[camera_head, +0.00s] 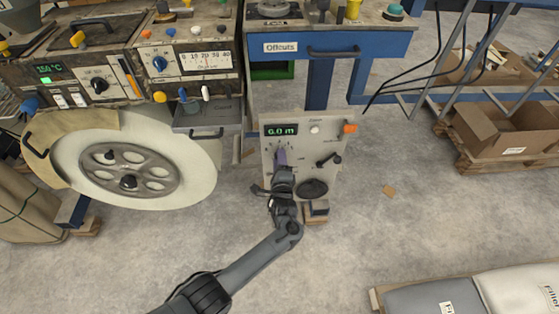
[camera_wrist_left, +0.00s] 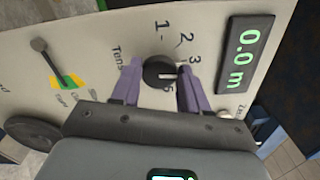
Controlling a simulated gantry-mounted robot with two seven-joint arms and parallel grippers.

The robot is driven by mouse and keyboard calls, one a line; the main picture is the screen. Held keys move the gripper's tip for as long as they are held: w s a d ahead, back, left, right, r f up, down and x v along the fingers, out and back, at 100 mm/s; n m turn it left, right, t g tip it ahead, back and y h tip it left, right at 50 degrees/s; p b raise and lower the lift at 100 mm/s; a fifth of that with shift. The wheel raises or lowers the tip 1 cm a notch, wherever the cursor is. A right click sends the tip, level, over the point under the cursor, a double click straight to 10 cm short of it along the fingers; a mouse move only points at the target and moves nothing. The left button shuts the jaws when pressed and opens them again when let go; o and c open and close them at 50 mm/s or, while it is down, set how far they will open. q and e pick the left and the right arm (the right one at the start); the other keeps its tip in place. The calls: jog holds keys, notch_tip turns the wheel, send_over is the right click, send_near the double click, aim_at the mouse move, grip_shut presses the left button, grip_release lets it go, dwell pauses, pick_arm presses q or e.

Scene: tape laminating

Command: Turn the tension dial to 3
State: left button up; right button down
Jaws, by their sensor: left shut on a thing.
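The tension dial (camera_wrist_left: 160,72) is a round black knob on a pale panel (camera_head: 328,140), with the numerals 1, 2 and 3 printed around it. In the left wrist view its white mark points right, slightly below the numeral 3; other numerals are partly hidden. My left gripper (camera_wrist_left: 160,66) has its purple fingers on either side of the knob and is shut on it. In the head view the left gripper (camera_head: 281,158) reaches the panel from below and covers most of the dial. My right gripper is not in view.
A green display reading 0.0 m (camera_head: 281,130) sits above the dial. An orange knob (camera_head: 350,128), a black lever (camera_head: 329,160) and a dark round handwheel (camera_head: 313,188) share the panel. A large white roll (camera_head: 195,160) stands to the left.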

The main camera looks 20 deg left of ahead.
pick_arm(q)
jog(key=shift+n, duration=0.6)
jog(key=o, duration=1)
jog(key=shift+a, duration=0.1)
jog(key=p+v, duration=0.5)
jog(key=v, duration=0.5)
jog(key=shift+s, duration=0.35)
jog(key=shift+s, duration=0.1)
